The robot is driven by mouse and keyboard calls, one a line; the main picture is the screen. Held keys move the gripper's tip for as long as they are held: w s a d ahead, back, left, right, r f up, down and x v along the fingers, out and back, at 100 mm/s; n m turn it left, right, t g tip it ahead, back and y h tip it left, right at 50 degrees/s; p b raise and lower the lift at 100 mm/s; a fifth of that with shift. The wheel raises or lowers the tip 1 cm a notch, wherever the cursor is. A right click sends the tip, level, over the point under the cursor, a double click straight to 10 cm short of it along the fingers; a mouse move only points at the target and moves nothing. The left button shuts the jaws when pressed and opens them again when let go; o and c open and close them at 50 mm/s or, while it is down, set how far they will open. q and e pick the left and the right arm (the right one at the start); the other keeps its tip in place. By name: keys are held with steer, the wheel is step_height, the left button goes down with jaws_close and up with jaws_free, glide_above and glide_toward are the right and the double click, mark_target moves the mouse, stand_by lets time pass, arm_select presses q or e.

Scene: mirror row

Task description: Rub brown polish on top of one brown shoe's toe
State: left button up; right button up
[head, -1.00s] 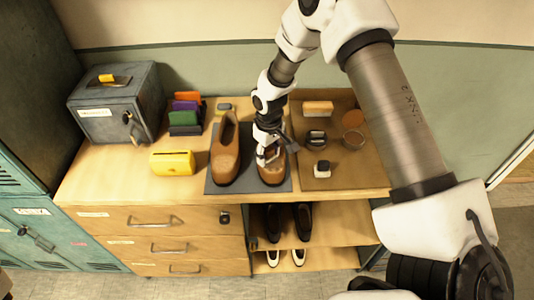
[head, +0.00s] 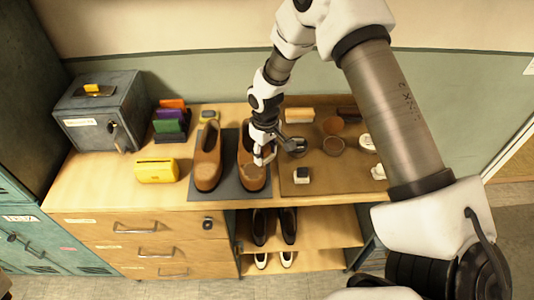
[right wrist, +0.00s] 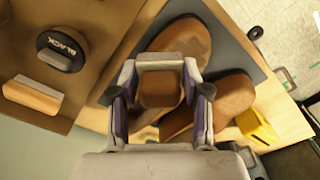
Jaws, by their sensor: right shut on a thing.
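Two brown shoes stand side by side on a dark grey mat (head: 230,150): a left one (head: 207,168) and a right one (head: 252,180), toes toward me. My right gripper (head: 263,157) is over the front of the right shoe. In the right wrist view, the gripper (right wrist: 160,95) is shut on a brown block-like thing (right wrist: 160,88), held above the right shoe (right wrist: 185,40). The left shoe (right wrist: 238,88) shows beside it. The block's underside is hidden, so I cannot tell whether it touches the toe. My left gripper is not in view.
Right of the mat, a brown tray (head: 325,183) holds tins, a brush (head: 299,115) and a small dauber (head: 302,175); one in the wrist view reads BLACK (right wrist: 60,50). A yellow box (head: 157,171) stands left. More shoes (head: 273,225) are on shelves below.

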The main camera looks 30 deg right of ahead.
mark_target(265, 148)
steer(key=r, duration=0.1)
steer(key=r+p, duration=0.2)
steer(key=shift+s+d+r, duration=0.1)
steer(key=shift+d+r, duration=0.1)
steer(key=shift+d, duration=0.05)
steer(key=shift+a+r+p, duration=0.1)
steer(key=shift+r+p, duration=0.25)
steer(key=shift+a, duration=0.15)
